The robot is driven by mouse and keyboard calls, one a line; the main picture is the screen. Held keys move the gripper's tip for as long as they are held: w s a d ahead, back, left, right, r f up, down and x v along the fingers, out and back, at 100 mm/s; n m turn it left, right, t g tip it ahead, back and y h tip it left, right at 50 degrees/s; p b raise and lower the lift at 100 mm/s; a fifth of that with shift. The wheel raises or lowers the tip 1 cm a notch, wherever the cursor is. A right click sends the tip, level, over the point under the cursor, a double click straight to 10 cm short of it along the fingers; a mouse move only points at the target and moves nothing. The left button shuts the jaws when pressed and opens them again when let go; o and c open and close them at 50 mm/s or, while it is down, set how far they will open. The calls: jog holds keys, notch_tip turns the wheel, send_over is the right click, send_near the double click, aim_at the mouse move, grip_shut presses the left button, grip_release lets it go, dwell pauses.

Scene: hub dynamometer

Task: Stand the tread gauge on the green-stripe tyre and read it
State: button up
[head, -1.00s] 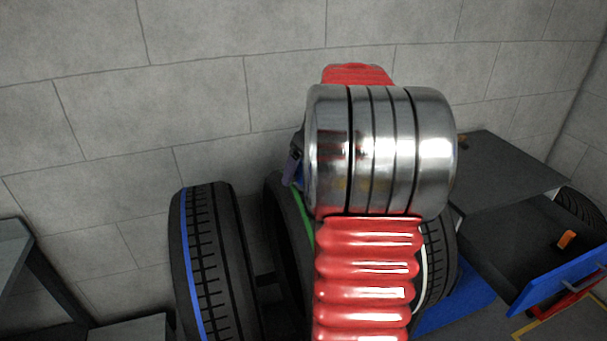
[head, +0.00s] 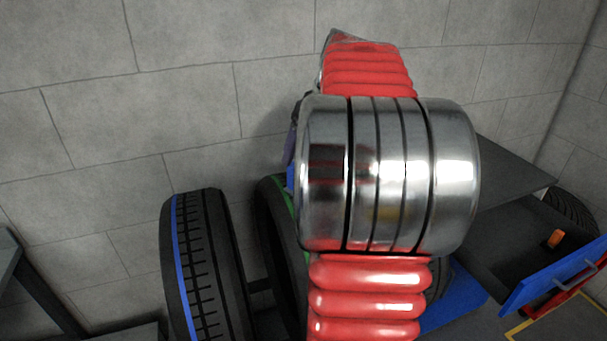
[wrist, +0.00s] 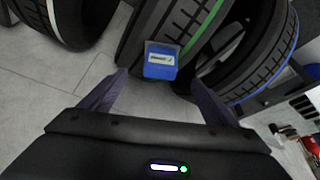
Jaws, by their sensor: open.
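The tread gauge is a small blue block (wrist: 160,67) with a pale display, seen in the wrist view against the tread of the green-stripe tyre (wrist: 158,22). It looks seated on the tread, but I cannot tell its exact contact. The display is too small to read. My gripper (wrist: 160,77) is open, with one finger to each side of the gauge and a gap at both sides. In the head view my arm hides most of the green-stripe tyre (head: 272,225); only its left side and a bit of green show.
A blue-stripe tyre (head: 207,265) stands just left of the green-stripe one, also close by in the wrist view (wrist: 270,65). A white-stripe tyre (wrist: 75,20) is on the other side. A dark bench (head: 510,185) and a blue drawer front (head: 555,275) are at right.

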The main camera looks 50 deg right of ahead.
jog(key=shift+v, duration=1.6)
jog(key=s+a+f+m+g, duration=0.1)
jog(key=s+a+f+m, duration=0.1)
jog(key=a+f+m, duration=0.5)
jog(key=s+a+f+n, duration=0.1)
jog(key=s+a+n, duration=0.1)
jog(key=a, duration=0.9)
jog(key=s+a+f+n+t, duration=0.1)
jog(key=s+a+f+n, duration=0.1)
jog(key=a, duration=0.9)
jog(key=s+a+f+n+t, duration=0.1)
jog(key=s+a+f+n, duration=0.1)
jog(key=a, duration=0.8)
jog(key=shift+s+a+n, duration=0.4)
jog(key=shift+s+n, duration=0.5)
jog(key=shift+d, duration=0.15)
